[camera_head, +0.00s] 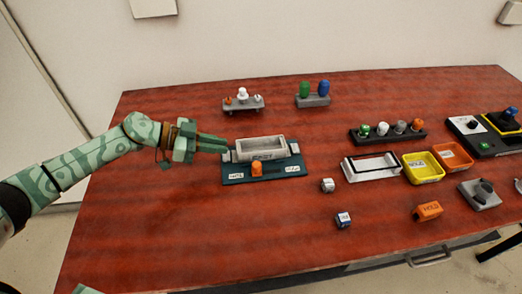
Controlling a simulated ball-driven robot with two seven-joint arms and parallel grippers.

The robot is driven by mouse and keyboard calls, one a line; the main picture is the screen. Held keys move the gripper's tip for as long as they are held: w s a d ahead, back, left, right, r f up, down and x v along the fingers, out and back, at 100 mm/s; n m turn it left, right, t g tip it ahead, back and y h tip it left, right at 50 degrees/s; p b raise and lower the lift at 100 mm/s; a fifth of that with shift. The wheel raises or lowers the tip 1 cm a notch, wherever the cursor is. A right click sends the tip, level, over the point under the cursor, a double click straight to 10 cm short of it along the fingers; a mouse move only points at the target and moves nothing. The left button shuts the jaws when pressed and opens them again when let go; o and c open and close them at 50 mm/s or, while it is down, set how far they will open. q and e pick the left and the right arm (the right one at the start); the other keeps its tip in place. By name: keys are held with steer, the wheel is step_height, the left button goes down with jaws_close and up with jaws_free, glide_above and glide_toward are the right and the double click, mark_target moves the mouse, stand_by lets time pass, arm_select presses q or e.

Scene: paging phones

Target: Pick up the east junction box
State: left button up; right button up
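No label that I can read says "east junction box", so I cannot tell for sure which thing it is. A grey open-topped box (262,149) sits on a dark teal base (236,177) near the middle of the red table. The base has an orange knob (257,168) and white labels at its front. My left gripper (226,146) reaches in from the left, with its fingertips close to the left end of the grey box. I cannot tell whether they touch it or how far apart they are.
Yellow (423,177) and orange trays (453,165) stand right. Racks of coloured knobs (243,104) (313,100) stand behind. The left front is clear.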

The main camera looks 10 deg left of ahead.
mark_target(239, 153)
arm_select(q)
steer(key=x, duration=0.5)
steer(key=shift+w+a+f+b, duration=0.1)
steer(key=shift+a+b, duration=0.05)
steer(key=shift+b, duration=0.2)
steer(key=shift+w+d+f, duration=0.1)
steer(key=shift+d+f, duration=0.05)
steer(key=shift+d, duration=0.45)
steer(key=b+x, duration=0.1)
steer(key=x, duration=0.3)
steer(key=shift+d, duration=0.3)
jaws_close()
